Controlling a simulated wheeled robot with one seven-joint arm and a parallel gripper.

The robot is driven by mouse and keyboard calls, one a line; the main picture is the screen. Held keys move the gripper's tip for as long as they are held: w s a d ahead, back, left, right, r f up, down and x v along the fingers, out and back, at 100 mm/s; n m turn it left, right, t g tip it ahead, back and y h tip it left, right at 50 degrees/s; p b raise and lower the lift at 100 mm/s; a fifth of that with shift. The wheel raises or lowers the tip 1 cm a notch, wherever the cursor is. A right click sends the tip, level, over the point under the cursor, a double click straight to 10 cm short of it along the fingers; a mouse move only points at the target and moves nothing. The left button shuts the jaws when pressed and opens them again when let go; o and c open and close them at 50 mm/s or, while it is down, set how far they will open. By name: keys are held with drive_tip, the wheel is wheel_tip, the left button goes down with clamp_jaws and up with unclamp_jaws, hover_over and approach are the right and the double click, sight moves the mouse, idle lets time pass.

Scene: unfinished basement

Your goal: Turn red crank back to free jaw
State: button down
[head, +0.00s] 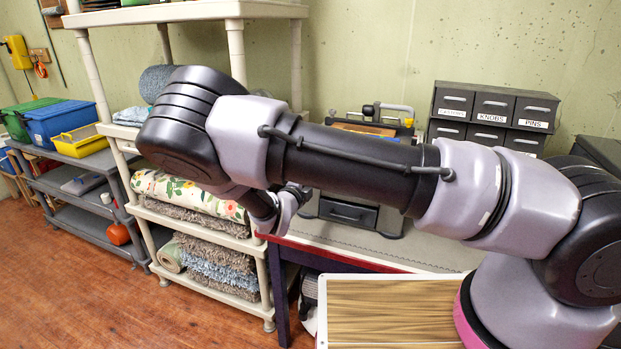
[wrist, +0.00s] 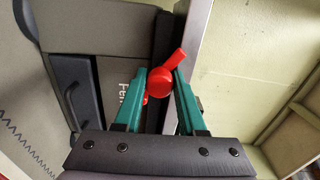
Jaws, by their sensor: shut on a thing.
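The red crank (wrist: 162,82) shows in the wrist view, with a round knob and a short arm reaching up to the right. A second bit of red shows low behind the left finger. My gripper (wrist: 164,90) has its two teal fingers on either side of the crank and is shut on it. In the head view my own arm hides the crank and the jaw, and I cannot see my fingertips there.
A grey bench (head: 440,256) carries a machine with a dark drawer (head: 348,212), partly behind my arm. A dark drawer cabinet (head: 490,105) stands at the back right. A cream shelf (head: 190,222) holds rugs and folded cloth. Open wooden floor (head: 60,300) lies at the lower left.

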drive_tip(key=shift+a, duration=0.2)
idle(0.3)
drive_tip(key=c, duration=0.5)
unclamp_jaws()
drive_tip(key=shift+d, duration=0.1)
drive_tip(key=shift+s, duration=0.1)
drive_tip(key=v, duration=1)
drive_tip(key=shift+s, duration=0.35)
